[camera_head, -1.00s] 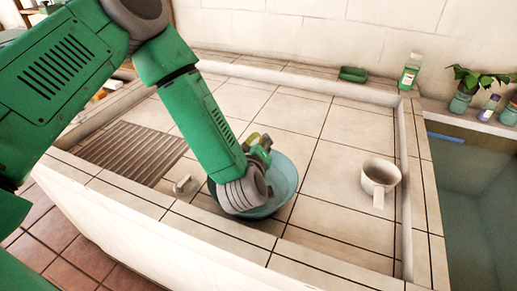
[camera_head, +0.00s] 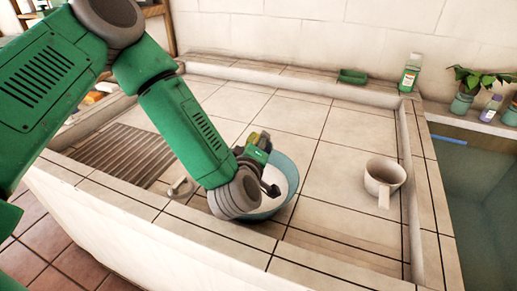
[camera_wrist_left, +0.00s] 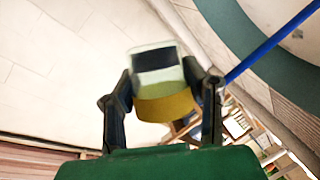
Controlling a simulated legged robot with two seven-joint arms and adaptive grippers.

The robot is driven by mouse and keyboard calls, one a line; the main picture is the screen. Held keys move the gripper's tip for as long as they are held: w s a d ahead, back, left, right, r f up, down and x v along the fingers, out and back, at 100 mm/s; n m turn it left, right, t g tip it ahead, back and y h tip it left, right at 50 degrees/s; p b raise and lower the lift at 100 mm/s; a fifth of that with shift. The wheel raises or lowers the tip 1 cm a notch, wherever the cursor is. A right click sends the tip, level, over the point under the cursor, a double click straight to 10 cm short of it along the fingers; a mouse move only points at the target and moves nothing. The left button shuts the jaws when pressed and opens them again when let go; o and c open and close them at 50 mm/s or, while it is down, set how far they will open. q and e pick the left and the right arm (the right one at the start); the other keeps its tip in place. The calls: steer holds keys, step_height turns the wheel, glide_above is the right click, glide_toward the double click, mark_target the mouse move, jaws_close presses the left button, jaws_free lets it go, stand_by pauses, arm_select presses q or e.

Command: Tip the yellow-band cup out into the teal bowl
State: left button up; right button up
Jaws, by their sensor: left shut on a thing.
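My left gripper (camera_head: 262,160) is over the teal bowl (camera_head: 283,203), its arm coming in from the left and hiding the bowl's left side. The left wrist view shows the gripper (camera_wrist_left: 161,78) shut on the yellow-band cup (camera_wrist_left: 165,107), a pale cup with a yellow band and a dark patch, between both fingers. A curved teal and white surface, likely the bowl (camera_wrist_left: 240,42), shows at upper right in the wrist view. The bowl's contents are not clear. My right gripper is not in view.
A beige handled pot (camera_head: 384,178) stands right of the bowl. A small metal piece (camera_head: 182,187) and a ribbed panel (camera_head: 120,153) are to its left. A water basin (camera_head: 480,210) lies right. The middle tiles are clear.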

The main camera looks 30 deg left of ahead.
arm_select(q)
steer(key=shift+d+f+n+t+b, duration=0.1)
steer(key=shift+f+n+t+b, duration=0.15)
steer(key=shift+n+b, duration=0.65)
steer(key=shift+f+n+t+b, duration=0.15)
steer(key=shift+n+t+b, duration=0.25)
steer(key=shift+b, duration=1)
steer(key=shift+w+f+n+t+b, duration=0.15)
steer(key=shift+n+t+b, duration=0.15)
steer(key=shift+n+b, duration=0.7)
steer(key=shift+s+f+n+t+b, duration=0.1)
steer(key=shift+n+t+b, duration=0.3)
steer(key=shift+b, duration=1.1)
steer(key=shift+r+n+t+b, duration=0.25)
steer(key=shift+n+t+b, duration=0.2)
steer(key=shift+n+b, duration=1.25)
steer(key=shift+r+n+b, duration=0.2)
steer(key=shift+n+b, duration=0.2)
steer(key=shift+b, duration=0.35)
steer(key=shift+r, duration=0.1)
